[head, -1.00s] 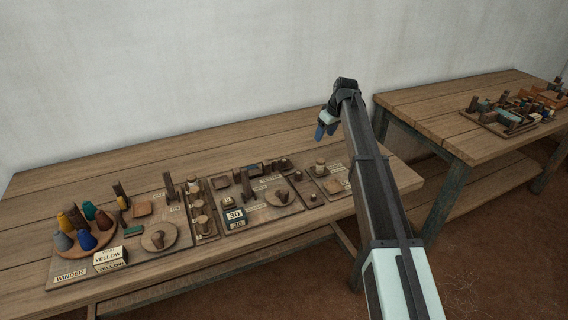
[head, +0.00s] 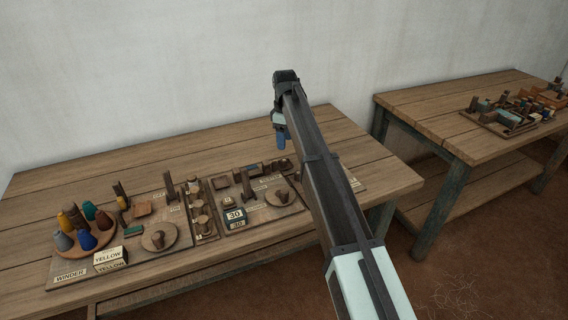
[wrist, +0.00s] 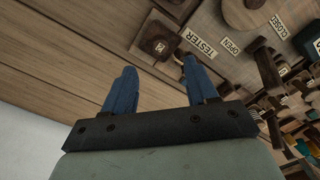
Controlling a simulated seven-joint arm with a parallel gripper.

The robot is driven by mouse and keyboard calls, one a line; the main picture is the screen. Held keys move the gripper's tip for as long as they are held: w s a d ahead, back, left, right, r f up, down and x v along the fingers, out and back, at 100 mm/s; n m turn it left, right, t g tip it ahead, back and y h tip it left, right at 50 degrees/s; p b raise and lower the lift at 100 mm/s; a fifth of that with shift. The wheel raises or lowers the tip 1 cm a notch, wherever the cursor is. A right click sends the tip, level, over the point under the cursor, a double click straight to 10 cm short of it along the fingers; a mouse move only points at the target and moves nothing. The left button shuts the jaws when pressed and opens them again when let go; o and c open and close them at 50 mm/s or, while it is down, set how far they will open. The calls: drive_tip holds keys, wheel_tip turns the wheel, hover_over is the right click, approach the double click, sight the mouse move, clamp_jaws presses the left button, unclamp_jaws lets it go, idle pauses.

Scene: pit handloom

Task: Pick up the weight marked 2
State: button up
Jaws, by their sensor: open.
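My gripper (head: 281,131) is high over the back right of the near table, jaws open and empty. In the wrist view its two blue fingers (wrist: 160,70) are spread apart. Beyond the fingertips lies a dark wooden piece (wrist: 158,42) with a small pale label, beside a TESTER plate; I cannot read its mark surely. In the head view several round knobbed pieces (head: 202,207) stand in a narrow rack on the board; they look like weights, but their marks are too small to read. I cannot tell which one is marked 2.
The board also holds coloured cones (head: 88,211), a YELLOW block (head: 109,256) and a 30 sign (head: 235,214). My arm hides its right end. The table's back (head: 120,160) is bare. A second table (head: 430,105) with a tray of parts stands at right.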

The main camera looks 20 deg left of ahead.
sight(283, 159)
drive_tip(key=f, duration=0.9)
drive_tip(key=shift+a, duration=0.3)
clamp_jaws()
